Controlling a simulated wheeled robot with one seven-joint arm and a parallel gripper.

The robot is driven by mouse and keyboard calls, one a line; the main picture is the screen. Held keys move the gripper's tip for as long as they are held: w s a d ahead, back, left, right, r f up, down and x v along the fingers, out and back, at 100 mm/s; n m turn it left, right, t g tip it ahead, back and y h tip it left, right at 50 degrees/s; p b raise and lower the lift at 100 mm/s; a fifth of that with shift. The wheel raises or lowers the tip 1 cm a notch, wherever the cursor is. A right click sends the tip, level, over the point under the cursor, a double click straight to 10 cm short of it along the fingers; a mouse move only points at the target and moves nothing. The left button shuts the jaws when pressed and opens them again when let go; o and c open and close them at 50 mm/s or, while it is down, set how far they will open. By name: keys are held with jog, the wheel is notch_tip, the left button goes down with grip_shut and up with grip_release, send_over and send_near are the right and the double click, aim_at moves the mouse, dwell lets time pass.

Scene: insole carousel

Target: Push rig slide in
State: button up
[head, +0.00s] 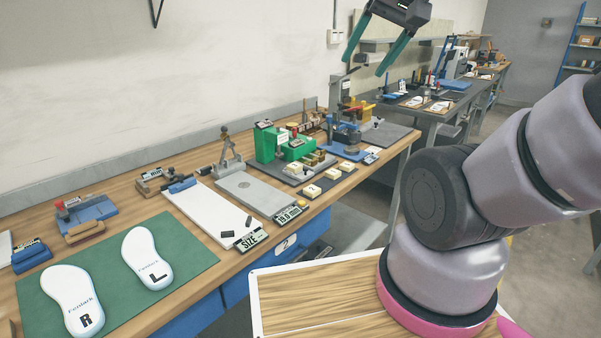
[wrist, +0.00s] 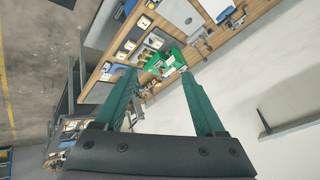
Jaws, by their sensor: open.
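My gripper (head: 363,67) is open and empty, high above the bench at the top of the head view. Its two green fingers also show apart in the wrist view (wrist: 157,60), touching nothing. I cannot tell for sure which part is the rig slide. A green fixture (head: 267,144) stands mid-bench, below and left of my gripper, and shows between the fingertips in the wrist view (wrist: 163,63). A blue rig with a grey post (head: 346,134) stands right of it. A blue block with a red knob (head: 88,213) sits on the left. No slide's position is clear.
The wooden bench (head: 130,205) also holds a green mat (head: 190,258) with insoles marked R (head: 72,300) and L (head: 147,259), a white SIZE board (head: 208,215) and a grey scale plate (head: 255,193). Another bench stands behind right. The air around my gripper is clear.

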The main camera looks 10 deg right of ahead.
jog(key=shift+w+f+g, duration=0.2)
jog(key=shift+f+g, duration=0.05)
jog(key=shift+g, duration=0.05)
jog(key=c, duration=0.5)
jog(key=shift+w+a+f, duration=0.2)
jog(key=shift+w+f, duration=0.2)
jog(key=shift+f, duration=0.05)
grip_shut()
jog(key=w+f+m+g+y, duration=0.5)
jog(key=w+f+m+y, duration=0.35)
jog(key=w+f, duration=0.7)
jog(key=w+d+f+m+t, duration=0.2)
jog(key=d+f+m+t, duration=0.1)
jog(key=f+m, duration=0.3)
jog(key=w+d+f+m+t, duration=0.2)
jog(key=d+f+m+t, duration=0.2)
jog(key=f, duration=0.4)
jog(key=w+d+f+m+t, duration=0.3)
jog(key=f+m, duration=0.1)
jog(key=f, duration=0.4)
jog(key=shift+y, duration=0.45)
jog(key=x, duration=1.3)
jog(key=shift+w+a, duration=0.1)
jog(key=shift+a, duration=0.15)
